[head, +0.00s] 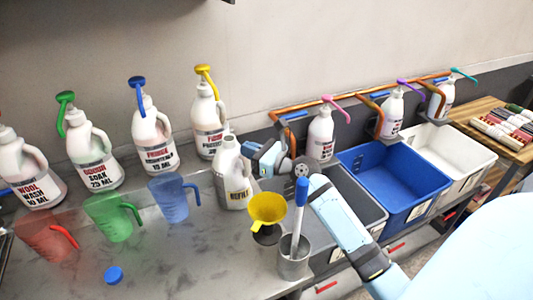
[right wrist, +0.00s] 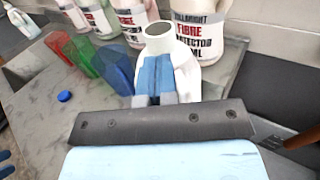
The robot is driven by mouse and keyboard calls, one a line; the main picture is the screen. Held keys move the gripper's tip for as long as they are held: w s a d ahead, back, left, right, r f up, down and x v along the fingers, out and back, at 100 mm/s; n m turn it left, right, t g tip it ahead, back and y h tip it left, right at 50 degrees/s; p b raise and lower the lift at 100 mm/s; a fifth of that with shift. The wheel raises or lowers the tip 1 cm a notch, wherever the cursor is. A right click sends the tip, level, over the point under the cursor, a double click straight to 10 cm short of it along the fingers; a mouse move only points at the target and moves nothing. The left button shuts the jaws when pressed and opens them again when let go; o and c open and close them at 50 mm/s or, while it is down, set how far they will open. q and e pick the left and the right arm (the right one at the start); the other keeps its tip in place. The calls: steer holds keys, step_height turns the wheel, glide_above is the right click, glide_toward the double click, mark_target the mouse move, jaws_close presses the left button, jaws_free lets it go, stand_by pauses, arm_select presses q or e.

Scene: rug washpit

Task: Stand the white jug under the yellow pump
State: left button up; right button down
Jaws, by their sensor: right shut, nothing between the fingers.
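The white jug (head: 231,178) with a "REFILL" label and an open neck stands upright on the steel counter. It stands in front of the white bottle (head: 207,122) that carries the yellow pump (head: 205,76). My right gripper (head: 251,149) is shut and empty at the jug's right side, near its top. In the right wrist view my blue fingertips (right wrist: 155,70) lie together in front of the jug (right wrist: 182,75) and hide part of it. I cannot tell whether they touch it.
Bottles with red, green (head: 90,150) and blue pumps stand left along the wall, with clear red, green (head: 108,215) and blue measuring jugs before them. A yellow funnel (head: 267,209) and a metal cup (head: 294,262) stand near my arm. Blue (head: 405,205) and grey bins lie right.

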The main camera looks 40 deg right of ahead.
mark_target(234, 145)
steer(key=shift+x, duration=1.1)
steer(key=shift+r+p+x, duration=0.25)
steer(key=shift+p+x, duration=0.8)
steer(key=shift+x, duration=0.05)
steer(key=shift+w+a+f, duration=0.15)
steer(key=shift+w, duration=0.1)
steer(key=shift+f, duration=0.15)
steer(key=shift+s, duration=0.1)
